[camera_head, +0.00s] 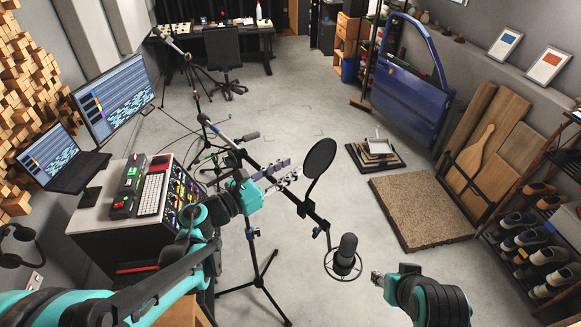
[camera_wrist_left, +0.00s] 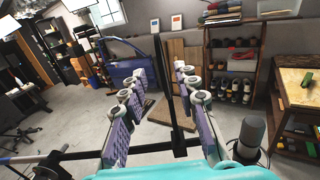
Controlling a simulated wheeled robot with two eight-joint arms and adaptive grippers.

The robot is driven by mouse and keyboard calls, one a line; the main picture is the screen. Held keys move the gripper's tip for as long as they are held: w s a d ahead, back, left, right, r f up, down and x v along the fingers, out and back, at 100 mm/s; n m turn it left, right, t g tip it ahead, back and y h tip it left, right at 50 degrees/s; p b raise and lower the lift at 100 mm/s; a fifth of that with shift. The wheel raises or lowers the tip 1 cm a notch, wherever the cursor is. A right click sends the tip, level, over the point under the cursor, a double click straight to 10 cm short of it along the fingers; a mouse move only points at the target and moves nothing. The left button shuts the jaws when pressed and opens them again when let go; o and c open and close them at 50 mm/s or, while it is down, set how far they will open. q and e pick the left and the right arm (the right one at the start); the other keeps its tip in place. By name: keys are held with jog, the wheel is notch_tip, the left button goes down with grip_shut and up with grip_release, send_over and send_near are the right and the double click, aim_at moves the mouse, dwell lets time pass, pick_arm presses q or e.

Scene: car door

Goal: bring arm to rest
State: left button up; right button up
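My left arm comes in from the left, and its gripper (camera_head: 287,171) is held out in mid-air by the microphone stand (camera_head: 254,238). In the left wrist view its two fingers (camera_wrist_left: 160,72) are apart, with nothing clearly held between them. The dark pop filter (camera_head: 319,158) is just beyond the fingertips in the head view. In the wrist view it shows edge-on as a dark upright strip (camera_wrist_left: 164,85) between the fingers; I cannot tell whether they touch it. My right gripper (camera_head: 377,279) is at the lower right, seen small, and its opening is unclear.
A microphone (camera_head: 345,254) hangs between my two grippers. A desk with mixer gear (camera_head: 150,194) and a laptop (camera_head: 60,155) stand left. A blue car door (camera_head: 410,85) leans at the back right. A shoe rack (camera_head: 535,235) stands right. Much of the middle floor is clear.

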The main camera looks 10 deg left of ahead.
pick_arm(q)
jog(key=w+a+f+n+t+y+b, duration=0.15)
jog(key=a+n+t+y+b, duration=0.65)
jog(key=n, duration=1)
jog(key=s+a+f+n+g+y+b, duration=0.45)
jog(key=a+f+n+y+b, duration=0.3)
jog(key=f+n, duration=0.45)
jog(key=s+d+f+n+g+h+b, duration=0.1)
jog(key=s+d+f+n+g+b, duration=0.2)
jog(key=s+f+n, duration=0.4)
jog(key=s+d+f+n+g+h+b, duration=0.2)
jog(key=s+f+n+g+b, duration=0.4)
jog(key=f, duration=1)
jog(key=s+d+n+g, duration=0.1)
jog(key=s, duration=0.2)
jog(key=shift+f, duration=0.35)
jog(key=shift+s+h, duration=0.1)
jog(key=shift+h, duration=0.15)
